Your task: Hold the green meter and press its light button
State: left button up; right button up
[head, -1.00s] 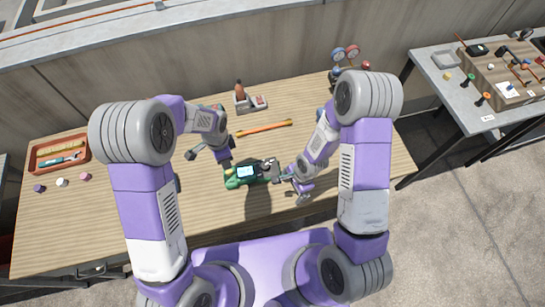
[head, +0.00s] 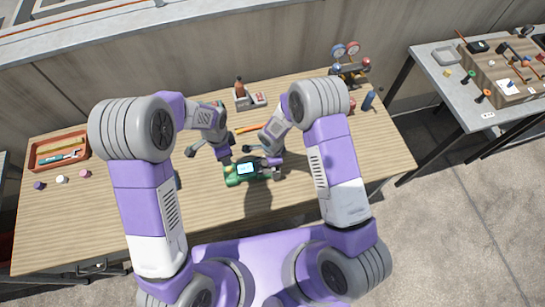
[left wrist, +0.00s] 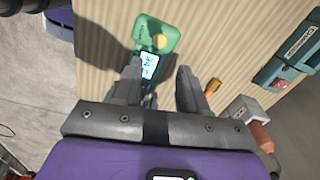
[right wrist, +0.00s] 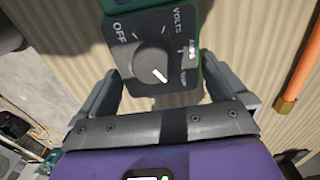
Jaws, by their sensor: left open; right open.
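The green meter (head: 236,181) lies on the wooden bench in front of me, its screen lit pale blue. In the left wrist view, its green end (left wrist: 148,30) has a yellow round part (left wrist: 160,41); I cannot tell whether that is the light button. My left gripper (left wrist: 158,80) is open above the meter, the lit screen (left wrist: 149,66) showing beside one finger. My right gripper (right wrist: 160,88) is open over the other end, where the dark face with the dial (right wrist: 153,62) shows between its fingers. Contact cannot be told. My right arm partly hides the meter.
An orange bar (head: 250,128) lies behind the meter. A grey holder (head: 243,102) with a brown-handled tool stands at the back. A red tray (head: 38,163) and several small caps are at left. Gauges (head: 346,50) and a blue cylinder (head: 369,100) are at right. The front bench is clear.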

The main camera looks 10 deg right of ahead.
jog(key=shift+f, duration=0.65)
jog(key=c, duration=0.9)
pick_arm(q)
jog(key=shift+c, duration=0.6)
pick_arm(e)
jog(key=shift+c, duration=0.6)
pick_arm(q)
grip_shut()
